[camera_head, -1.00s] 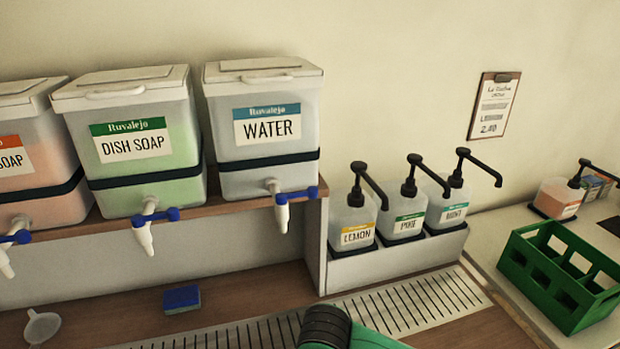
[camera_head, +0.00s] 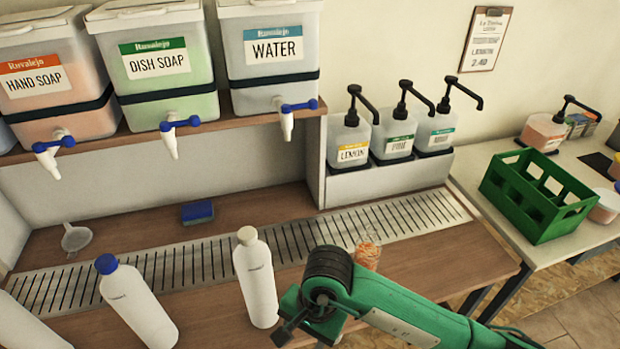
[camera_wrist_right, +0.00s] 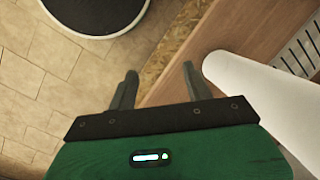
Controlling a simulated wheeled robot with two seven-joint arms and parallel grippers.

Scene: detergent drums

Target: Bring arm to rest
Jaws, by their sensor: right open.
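My right gripper (camera_head: 290,332) is at the bottom centre of the head view, at the end of my green arm from the right. My left gripper is not in view.
A blue-capped bottle (camera_head: 138,305) stands farther left. A slatted drain strip (camera_head: 200,262) runs along the counter. Dispensing drums (camera_head: 270,55) sit on the shelf, pump bottles (camera_head: 350,145) right of them. A green crate (camera_head: 535,195) stands on the right table. Tiled floor lies below.

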